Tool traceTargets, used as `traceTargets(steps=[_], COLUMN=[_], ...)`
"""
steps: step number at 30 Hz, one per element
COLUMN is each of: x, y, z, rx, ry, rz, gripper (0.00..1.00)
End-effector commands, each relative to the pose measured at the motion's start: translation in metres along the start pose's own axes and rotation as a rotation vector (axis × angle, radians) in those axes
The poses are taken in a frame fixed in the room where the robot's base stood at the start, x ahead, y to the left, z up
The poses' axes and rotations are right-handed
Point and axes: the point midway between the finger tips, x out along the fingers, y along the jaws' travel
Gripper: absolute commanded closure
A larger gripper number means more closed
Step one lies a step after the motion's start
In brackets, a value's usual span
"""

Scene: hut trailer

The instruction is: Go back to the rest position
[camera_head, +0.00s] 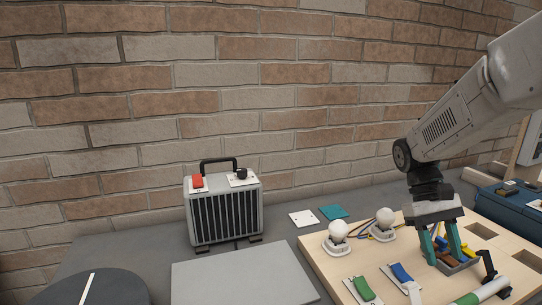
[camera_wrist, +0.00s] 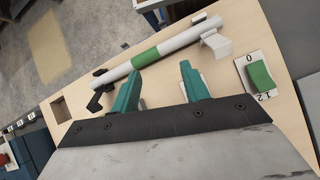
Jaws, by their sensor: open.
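My gripper (camera_head: 445,246) hangs from the arm on the right side of the head view, over a light wooden board (camera_head: 318,256). Its two teal fingers are apart, and I see nothing held between them. In the wrist view, the fingers (camera_wrist: 156,88) point toward a white tube with a green band (camera_wrist: 145,59), which lies across the board beyond the fingertips. I cannot tell how high the fingers are above the board.
Two white bulbs (camera_head: 338,230), a green switch (camera_head: 364,288) and a blue switch (camera_head: 402,273) sit on the board. A grey heater (camera_head: 224,210) stands left against the brick wall. A blue box (camera_head: 512,207) is at far right. Grey plate (camera_head: 240,278) lies in front.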

Motion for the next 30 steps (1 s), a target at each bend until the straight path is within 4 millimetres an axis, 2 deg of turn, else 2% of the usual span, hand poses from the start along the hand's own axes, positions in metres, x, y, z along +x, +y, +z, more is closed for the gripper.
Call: traceTargets(steps=[1,9,18,25,30], x=[-0.002,0.004,0.019,0.032,0.029], y=[-0.010,-0.056,-0.098,-0.119,-0.124], z=[0.012,0.063,0.113,0.146,0.161], rx=[0.010,0.053,0.062,0.029,0.008], ry=[0.047,0.261,0.480,0.617,0.690], rz=[-0.007,-0.059,-0.115,-0.135,-0.129], gripper=[0.55,0.55,0.55,0.55,0.55])
